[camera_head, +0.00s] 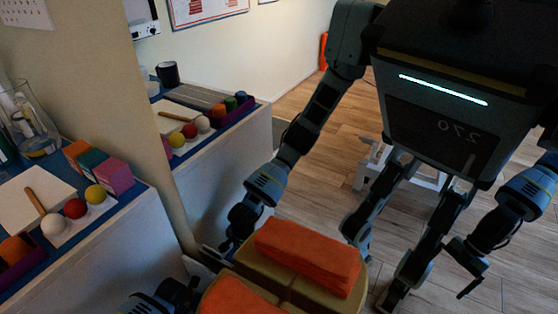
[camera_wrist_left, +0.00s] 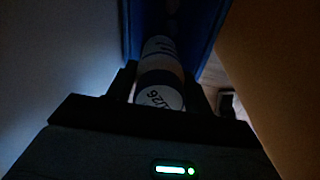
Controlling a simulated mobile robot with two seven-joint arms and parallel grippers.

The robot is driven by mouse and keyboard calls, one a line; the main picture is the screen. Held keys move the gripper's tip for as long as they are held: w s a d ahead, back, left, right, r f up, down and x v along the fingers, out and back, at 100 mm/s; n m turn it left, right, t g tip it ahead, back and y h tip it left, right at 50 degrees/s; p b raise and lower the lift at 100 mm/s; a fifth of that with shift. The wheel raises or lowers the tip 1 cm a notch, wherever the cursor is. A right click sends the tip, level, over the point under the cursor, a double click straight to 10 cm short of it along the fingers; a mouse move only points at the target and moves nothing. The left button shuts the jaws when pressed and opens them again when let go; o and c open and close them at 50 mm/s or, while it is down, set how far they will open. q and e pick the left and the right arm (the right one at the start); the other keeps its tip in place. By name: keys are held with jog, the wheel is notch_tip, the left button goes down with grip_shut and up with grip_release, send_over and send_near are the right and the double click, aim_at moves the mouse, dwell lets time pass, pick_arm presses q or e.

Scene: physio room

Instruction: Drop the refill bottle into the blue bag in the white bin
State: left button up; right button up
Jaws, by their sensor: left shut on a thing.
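In the left wrist view my left gripper (camera_wrist_left: 160,88) is shut on the refill bottle (camera_wrist_left: 161,72), a white cylinder with dark bands and printed characters. A dark blue surface (camera_wrist_left: 205,25), which looks like the blue bag, lies beyond and around the bottle's far end. I cannot tell whether the bottle is inside its opening. In the head view my left gripper (camera_head: 168,297) is low at the bottom edge, and the bottle cannot be made out there. The white bin is not clearly visible. My right gripper shows only as a reflection.
A mirror (camera_head: 300,70) reflects the room and my body. Orange towels (camera_head: 236,297) lie on a tan padded surface beside my left gripper. A white cabinet with a blue top (camera_head: 128,212) at left holds coloured balls, blocks and a glass flask (camera_head: 32,128).

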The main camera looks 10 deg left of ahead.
pick_arm(q)
jog(key=shift+w, duration=0.1)
jog(key=o, duration=0.9)
jog(key=shift+o, duration=1.6)
jog(key=shift+f, duration=0.1)
